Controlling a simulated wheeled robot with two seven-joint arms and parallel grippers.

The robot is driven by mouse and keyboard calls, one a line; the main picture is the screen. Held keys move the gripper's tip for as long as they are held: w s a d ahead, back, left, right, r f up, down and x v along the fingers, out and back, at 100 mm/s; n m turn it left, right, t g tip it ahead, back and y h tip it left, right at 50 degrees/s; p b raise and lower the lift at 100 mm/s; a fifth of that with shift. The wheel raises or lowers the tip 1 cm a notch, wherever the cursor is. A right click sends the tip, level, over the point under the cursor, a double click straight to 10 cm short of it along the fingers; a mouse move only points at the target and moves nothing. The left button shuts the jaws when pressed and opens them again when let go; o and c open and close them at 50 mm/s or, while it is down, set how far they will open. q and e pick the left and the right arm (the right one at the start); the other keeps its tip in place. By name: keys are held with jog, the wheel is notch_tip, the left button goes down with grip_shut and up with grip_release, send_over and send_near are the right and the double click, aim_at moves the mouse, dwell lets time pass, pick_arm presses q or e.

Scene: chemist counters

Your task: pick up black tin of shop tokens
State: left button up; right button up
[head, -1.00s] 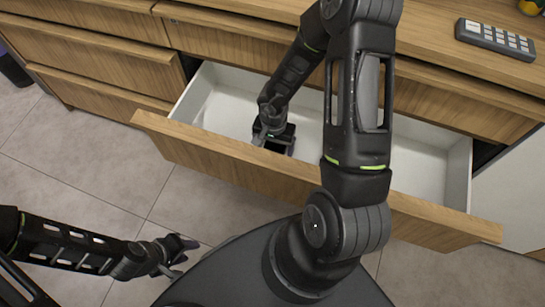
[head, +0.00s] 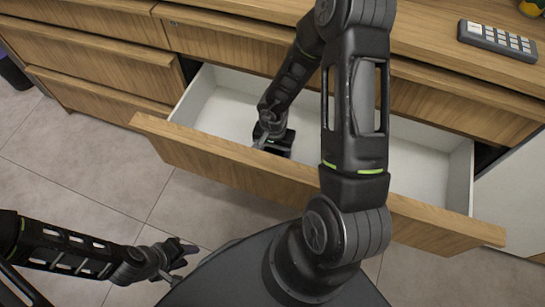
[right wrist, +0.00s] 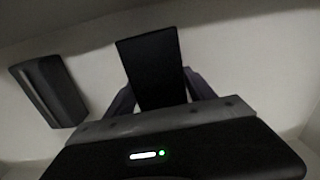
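A flat black box, which looks like the black tin (right wrist: 150,62), is in the white drawer, in the middle of the right wrist view. My right gripper (right wrist: 157,82) reaches down to it with one finger on each side. The fingertips meet the box's edges in the picture, but I cannot tell whether they press on it. In the head view my right gripper (head: 268,138) is low inside the open drawer, and its wrist hides most of what is under it. My left gripper (head: 184,256) is open and empty over the floor at the lower left.
A second dark, rounded block (right wrist: 48,91) lies left of the box in the right wrist view. The open drawer (head: 215,160) has a wooden front and white walls, and its right part looks empty. A grey keypad device (head: 497,40) lies on the counter.

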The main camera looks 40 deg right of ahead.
aim_at(274, 151)
grip_shut()
dwell(0.5)
notch_tip(274, 151, up, 10)
jog(key=p, duration=0.5)
jog(key=shift+p, duration=0.4)
